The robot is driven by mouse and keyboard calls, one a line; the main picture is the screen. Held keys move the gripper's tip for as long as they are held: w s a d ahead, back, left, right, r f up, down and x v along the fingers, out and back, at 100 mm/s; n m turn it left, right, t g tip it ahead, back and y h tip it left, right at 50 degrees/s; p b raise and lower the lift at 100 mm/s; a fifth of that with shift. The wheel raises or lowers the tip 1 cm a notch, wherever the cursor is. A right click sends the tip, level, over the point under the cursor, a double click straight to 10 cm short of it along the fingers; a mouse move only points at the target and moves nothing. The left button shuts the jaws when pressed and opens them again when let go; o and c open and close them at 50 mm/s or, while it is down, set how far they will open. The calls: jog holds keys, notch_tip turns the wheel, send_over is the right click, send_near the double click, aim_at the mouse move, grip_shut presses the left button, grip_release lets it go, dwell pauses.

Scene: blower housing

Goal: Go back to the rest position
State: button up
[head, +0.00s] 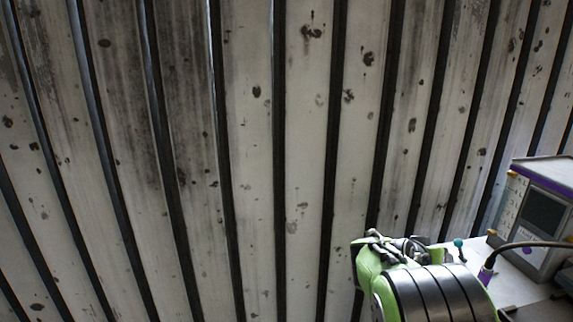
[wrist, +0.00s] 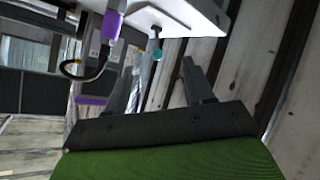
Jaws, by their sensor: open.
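My gripper (wrist: 165,88) shows in the wrist view with its two dark fingers spread apart on a black mount above a green surface. It is open, and nothing is visible held between the fingers. The view is tilted. In the head view, my green and black arm shows at the bottom right; the fingers cannot be made out there.
A grey-and-purple device with a dark screen (head: 543,213) stands on a light bench (head: 505,262) at the right. A teal-topped knob (head: 459,243) and a purple-handled tool with a black cable (head: 486,274) are beside my arm. A stained slatted wall (head: 255,130) fills the background.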

jog(key=s+a+n+y, duration=0.3)
jog(key=s+a+y, duration=0.2)
jog(key=s+a, duration=0.75)
jog(key=s+a+n+y, duration=0.4)
jog(key=s+a, duration=0.5)
jog(key=s, duration=0.7)
notch_tip(320, 180, up, 13)
jog(key=m+y+p, duration=0.1)
jog(key=p, duration=1.2)
jog(key=shift+s+g, duration=0.3)
jog(key=shift+s, duration=0.05)
jog(key=shift+a, duration=0.1)
